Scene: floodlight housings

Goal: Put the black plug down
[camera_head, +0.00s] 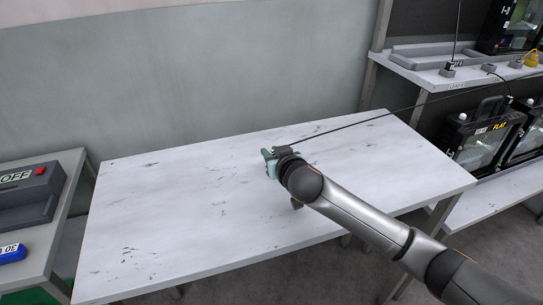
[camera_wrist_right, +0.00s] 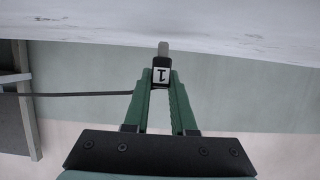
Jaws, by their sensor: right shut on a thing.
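My right gripper (camera_head: 268,158) is over the far middle part of the white table (camera_head: 180,220). Its green fingers, seen in the right wrist view (camera_wrist_right: 161,92), are shut on the black plug (camera_wrist_right: 161,75). The plug has a white label with a 1 and a grey tip that points toward the table surface. I cannot tell whether the tip touches the table. In the head view the plug itself is hidden or too small to make out. My left gripper is not in view.
A thin black cable (camera_head: 370,119) runs taut from my right gripper toward the shelf (camera_head: 440,78) at the upper right. Floodlight housings (camera_head: 482,135) stand at the right. A dark box marked OFF (camera_head: 28,195) and a blue thing (camera_head: 12,253) are at the left. The white table is otherwise bare.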

